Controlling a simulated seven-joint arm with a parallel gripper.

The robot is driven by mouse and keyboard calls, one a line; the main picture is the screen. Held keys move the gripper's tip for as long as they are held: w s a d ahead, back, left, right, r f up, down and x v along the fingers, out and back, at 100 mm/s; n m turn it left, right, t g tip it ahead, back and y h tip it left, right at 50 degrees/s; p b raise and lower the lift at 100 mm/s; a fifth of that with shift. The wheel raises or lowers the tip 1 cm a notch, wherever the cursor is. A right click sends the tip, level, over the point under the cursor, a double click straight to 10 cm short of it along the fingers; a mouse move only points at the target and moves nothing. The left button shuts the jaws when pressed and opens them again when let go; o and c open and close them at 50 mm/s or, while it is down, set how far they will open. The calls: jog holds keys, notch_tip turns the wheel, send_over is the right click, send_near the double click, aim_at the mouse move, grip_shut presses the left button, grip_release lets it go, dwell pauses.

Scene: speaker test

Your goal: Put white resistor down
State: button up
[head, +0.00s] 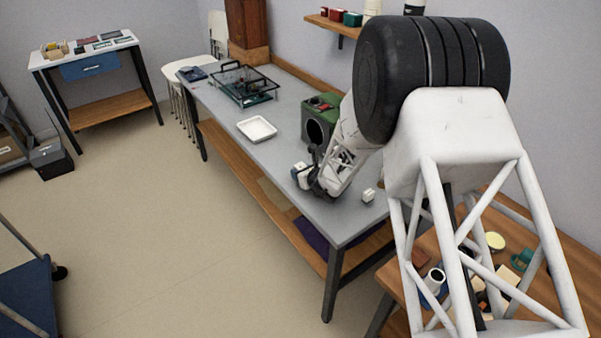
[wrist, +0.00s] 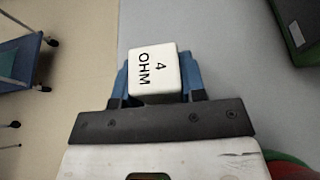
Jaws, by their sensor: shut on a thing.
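The white resistor (wrist: 153,72) is a white block marked "4 OHM" in the wrist view. My gripper (wrist: 155,82) is shut on it, with a blue finger on each side. In the head view my gripper (head: 306,176) is over the front edge of the grey workbench (head: 215,115), with the white block (head: 299,169) at its tip. Whether the block touches the bench top cannot be told.
A white tray (head: 257,129) lies on the bench to the left of my gripper. A green box with a round black opening (head: 317,119) stands behind. A small white cube (head: 368,195) is to the right. A black frame fixture (head: 245,83) is at the far end.

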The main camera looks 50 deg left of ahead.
jog(key=shift+f, duration=0.15)
jog(key=o, duration=1)
jog(key=shift+c, duration=0.2)
jog(key=shift+r, duration=0.2)
jog(key=shift+d, duration=0.15)
jog(key=shift+v, duration=5.85)
